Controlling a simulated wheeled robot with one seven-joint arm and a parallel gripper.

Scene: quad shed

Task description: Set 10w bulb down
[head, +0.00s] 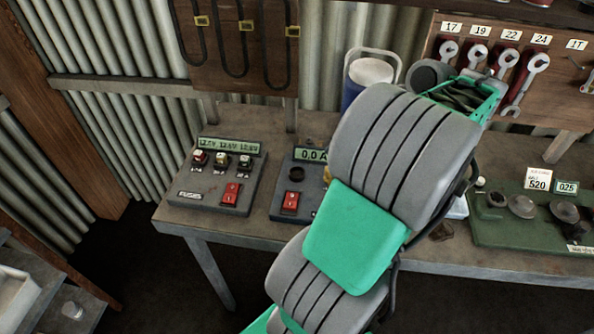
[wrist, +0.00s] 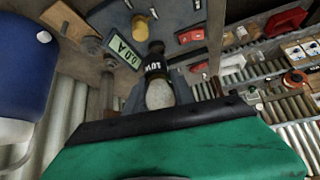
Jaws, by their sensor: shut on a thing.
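The 10w bulb, with a black base marked 10W and a pale rounded glass end, shows in the wrist view (wrist: 159,95). My gripper (wrist: 158,88) is shut on it, with dark fingers on either side. Behind the bulb in the wrist view is the grey meter box with its 0.0 A display (wrist: 124,52). In the head view my arm covers the middle of the bench and hides the bulb and the fingertips. I cannot tell whether the bulb touches anything below.
The bench (head: 440,262) carries a FUSES box (head: 205,193), a meter box (head: 284,203) partly behind my arm, and a green tray (head: 500,238) at right. A blue and white container (head: 370,75) stands at the back. Wrenches (head: 520,85) hang on the wall board.

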